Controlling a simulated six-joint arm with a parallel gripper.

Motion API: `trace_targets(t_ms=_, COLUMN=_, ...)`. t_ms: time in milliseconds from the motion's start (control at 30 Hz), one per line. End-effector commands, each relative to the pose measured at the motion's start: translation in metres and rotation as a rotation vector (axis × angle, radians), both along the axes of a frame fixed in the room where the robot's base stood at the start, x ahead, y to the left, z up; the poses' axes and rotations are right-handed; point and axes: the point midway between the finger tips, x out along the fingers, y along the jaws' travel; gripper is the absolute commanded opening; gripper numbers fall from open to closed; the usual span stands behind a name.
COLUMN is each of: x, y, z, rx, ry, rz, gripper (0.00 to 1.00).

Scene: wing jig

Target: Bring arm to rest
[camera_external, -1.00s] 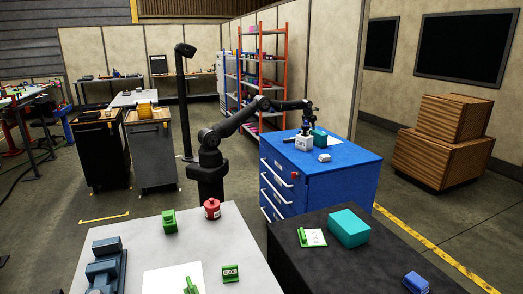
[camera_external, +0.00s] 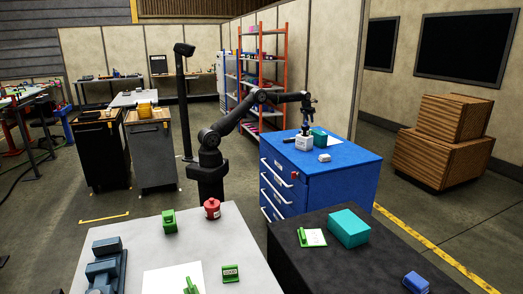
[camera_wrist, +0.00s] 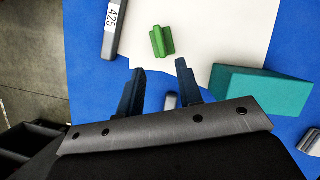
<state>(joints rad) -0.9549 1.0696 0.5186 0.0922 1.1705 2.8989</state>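My gripper (camera_external: 306,127) is above the blue cabinet (camera_external: 326,186) in the external view, with the arm stretched out to the right. In the wrist view its two dark blue fingers (camera_wrist: 160,72) are spread apart with nothing between them. The tips point toward a small green part (camera_wrist: 161,41) lying on a white sheet (camera_wrist: 235,35) on the blue top. The fingers look clear of the green part.
A teal block (camera_wrist: 262,92) lies to the right of the fingers, and a grey block labelled 425 (camera_wrist: 116,28) to the left. A white block (camera_external: 304,143) and a smaller pale piece (camera_external: 325,158) sit on the cabinet. An orange-framed shelf (camera_external: 262,80) stands behind.

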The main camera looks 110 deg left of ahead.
Motion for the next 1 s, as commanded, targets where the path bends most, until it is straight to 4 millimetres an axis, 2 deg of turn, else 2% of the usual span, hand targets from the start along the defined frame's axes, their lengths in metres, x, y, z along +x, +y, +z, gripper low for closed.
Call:
trace_targets(t_ms=500, x=0.012, y=0.03, z=-0.08, rx=-0.002, ry=0.001, rz=0.0, gripper=0.33)
trace_targets(t_ms=767, x=0.017, y=0.041, z=-0.113, rx=-0.001, ry=0.0, rz=0.001, gripper=0.33)
trace_targets(t_ms=800, x=0.017, y=0.041, z=-0.101, rx=0.003, ry=-0.003, rz=0.001, gripper=0.33)
trace_targets(t_ms=1000, x=0.017, y=0.041, z=-0.085, rx=0.001, ry=-0.001, rz=0.001, gripper=0.33)
